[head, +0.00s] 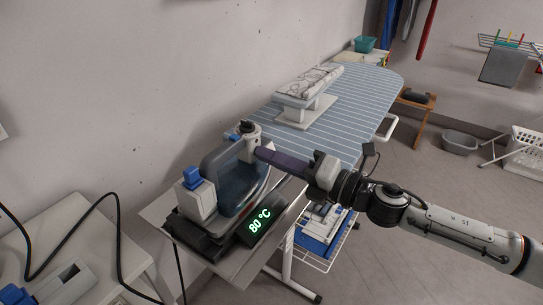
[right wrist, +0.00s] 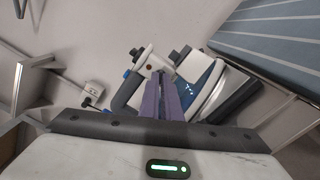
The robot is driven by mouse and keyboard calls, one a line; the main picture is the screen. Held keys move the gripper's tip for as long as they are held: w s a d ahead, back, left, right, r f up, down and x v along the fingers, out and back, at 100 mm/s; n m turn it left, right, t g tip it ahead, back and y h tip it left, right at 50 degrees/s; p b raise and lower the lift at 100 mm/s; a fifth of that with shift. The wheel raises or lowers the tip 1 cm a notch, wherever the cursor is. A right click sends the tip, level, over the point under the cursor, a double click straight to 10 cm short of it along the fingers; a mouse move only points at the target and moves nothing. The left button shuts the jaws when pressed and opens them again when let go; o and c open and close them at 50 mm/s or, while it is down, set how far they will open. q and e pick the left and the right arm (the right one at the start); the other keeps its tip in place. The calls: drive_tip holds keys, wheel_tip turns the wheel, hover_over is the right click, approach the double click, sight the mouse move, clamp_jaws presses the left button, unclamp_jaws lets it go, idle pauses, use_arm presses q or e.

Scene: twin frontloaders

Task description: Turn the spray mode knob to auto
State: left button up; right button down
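A steam iron (head: 236,173) with a dark blue-grey body and a white end stands tilted on its station beside the ironing board. A small dark knob (head: 245,127) sits on top of the iron's white end; its setting is too small to read. In the right wrist view two dark knobs show, a left one (right wrist: 135,53) and a right one (right wrist: 181,52). I cannot tell which is the spray mode knob. My right gripper (head: 259,152) has its purple fingers together, with the tips close to the white end, below the dark knob. Contact cannot be told. My left gripper is out of view.
The station's display (head: 260,220) reads 80 °C. A white table (head: 60,240) with a dark cable is at left.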

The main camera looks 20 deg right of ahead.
drive_tip(key=shift+n, duration=0.3)
drive_tip(key=c, duration=2)
unclamp_jaws()
drive_tip(key=shift+s+d+f, duration=0.15)
drive_tip(key=shift+s+d, duration=0.1)
use_arm(q)
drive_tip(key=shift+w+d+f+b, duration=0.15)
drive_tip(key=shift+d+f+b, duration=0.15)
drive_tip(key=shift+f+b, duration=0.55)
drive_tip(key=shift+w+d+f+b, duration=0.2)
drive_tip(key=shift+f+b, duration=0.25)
drive_tip(key=shift+b, duration=0.8)
use_arm(e)
drive_tip(key=shift+v, duration=4.8)
